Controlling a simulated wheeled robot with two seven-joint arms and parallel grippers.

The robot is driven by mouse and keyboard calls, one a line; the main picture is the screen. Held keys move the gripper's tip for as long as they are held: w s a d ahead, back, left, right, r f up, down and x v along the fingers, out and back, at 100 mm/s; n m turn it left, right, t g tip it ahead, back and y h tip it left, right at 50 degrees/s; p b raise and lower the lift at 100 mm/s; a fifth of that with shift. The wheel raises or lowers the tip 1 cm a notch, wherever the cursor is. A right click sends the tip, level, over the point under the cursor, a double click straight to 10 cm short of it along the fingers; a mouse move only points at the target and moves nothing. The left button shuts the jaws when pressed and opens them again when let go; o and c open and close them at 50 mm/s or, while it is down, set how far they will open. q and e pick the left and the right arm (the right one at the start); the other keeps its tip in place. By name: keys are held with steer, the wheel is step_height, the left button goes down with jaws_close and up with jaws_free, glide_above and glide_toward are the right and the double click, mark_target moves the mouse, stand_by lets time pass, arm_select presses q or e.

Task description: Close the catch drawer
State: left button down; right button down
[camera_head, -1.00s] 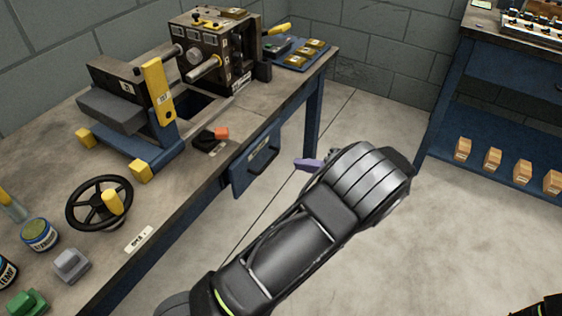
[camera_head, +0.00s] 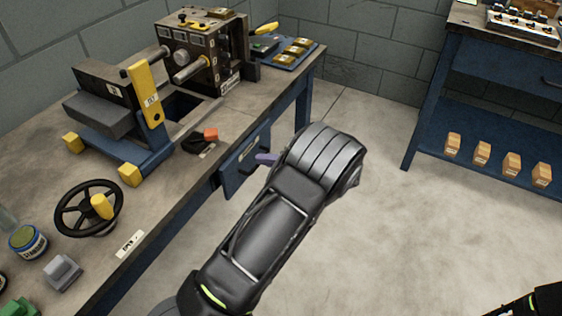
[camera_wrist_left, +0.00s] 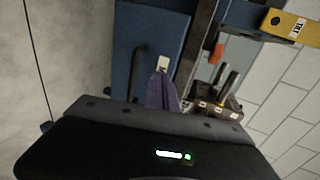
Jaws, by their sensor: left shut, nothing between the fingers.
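The catch drawer's blue front (camera_head: 232,178) is under the bench's front edge in the head view, right of centre of the bench. It seems to stand a little proud of the bench edge; the exact gap is hard to tell. In the left wrist view the blue front (camera_wrist_left: 172,32) fills the upper middle, with a dark bar handle (camera_wrist_left: 138,75) and a pale label. My left gripper (camera_head: 264,159) is shut and empty, its purple fingers in front of the drawer. The fingers (camera_wrist_left: 163,88) point at the front near the label; contact cannot be told. My right gripper is out of view.
The bench top (camera_head: 180,205) carries a handwheel (camera_head: 88,208), a blue-and-yellow clamp frame (camera_head: 150,90), a machine block (camera_head: 205,50) and jars. A bench leg (camera_head: 303,108) stands beyond the drawer. A second blue shelf (camera_head: 490,120) with small wooden blocks is at right. Floor between is clear.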

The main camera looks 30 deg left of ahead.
mark_target(242, 151)
arm_select(q)
steer(key=shift+a, duration=2.25)
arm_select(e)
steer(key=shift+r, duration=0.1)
arm_select(q)
steer(key=shift+r+b+x, duration=0.2)
steer(key=shift+b+x, duration=0.2)
steer(key=shift+x, duration=0.7)
steer(key=shift+a, duration=0.25)
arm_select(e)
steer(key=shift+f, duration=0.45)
arm_select(q)
steer(key=shift+d, duration=0.1)
